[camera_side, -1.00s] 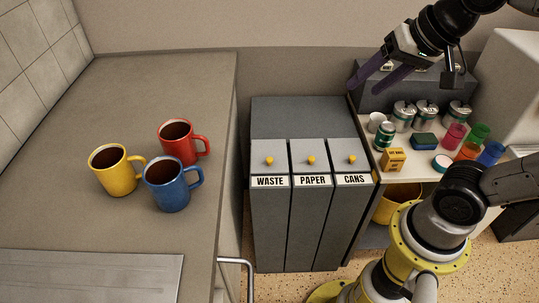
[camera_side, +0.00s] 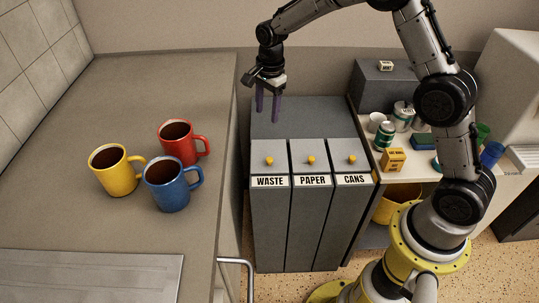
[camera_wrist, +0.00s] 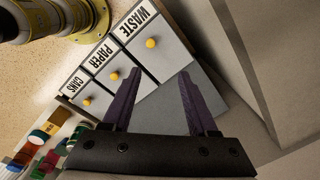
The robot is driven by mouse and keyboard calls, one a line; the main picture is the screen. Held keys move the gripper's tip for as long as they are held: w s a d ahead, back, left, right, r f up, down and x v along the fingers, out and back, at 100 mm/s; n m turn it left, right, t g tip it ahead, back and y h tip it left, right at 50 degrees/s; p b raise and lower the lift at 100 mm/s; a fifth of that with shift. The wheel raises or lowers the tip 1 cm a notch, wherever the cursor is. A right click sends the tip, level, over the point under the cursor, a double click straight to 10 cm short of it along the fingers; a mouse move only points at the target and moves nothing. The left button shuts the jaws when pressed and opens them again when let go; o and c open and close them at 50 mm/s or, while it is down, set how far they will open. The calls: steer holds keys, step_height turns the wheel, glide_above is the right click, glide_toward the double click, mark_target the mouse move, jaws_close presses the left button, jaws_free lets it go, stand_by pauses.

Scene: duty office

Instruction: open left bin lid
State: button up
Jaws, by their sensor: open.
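The left bin is labelled WASTE and its grey lid (camera_side: 269,153) is shut, with a yellow knob (camera_side: 269,161) on top. The PAPER lid (camera_side: 311,151) and the CANS lid (camera_side: 350,150) beside it are also shut. My gripper (camera_side: 267,116) is open and empty, fingers pointing down, above the grey rear part of the bin unit, behind the WASTE knob. In the wrist view the purple fingers (camera_wrist: 155,88) are spread apart, and the WASTE knob (camera_wrist: 151,43) lies ahead of them, untouched.
A counter (camera_side: 90,220) left of the bins carries a yellow mug (camera_side: 112,171), a red mug (camera_side: 178,146) and a blue mug (camera_side: 167,186). A shelf on the right holds cans (camera_side: 385,134), a yellow box (camera_side: 393,160) and cups. A yellow bucket (camera_side: 394,206) stands below it.

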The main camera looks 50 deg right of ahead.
glide_toward(269, 159)
steer(key=shift+g, duration=0.4)
steer(key=f, duration=0.8)
steer(key=shift+w+d+f, duration=0.1)
steer(key=shift+w+f, duration=0.1)
steer(key=shift+w, duration=0.15)
jaws_close()
stand_by(0.7)
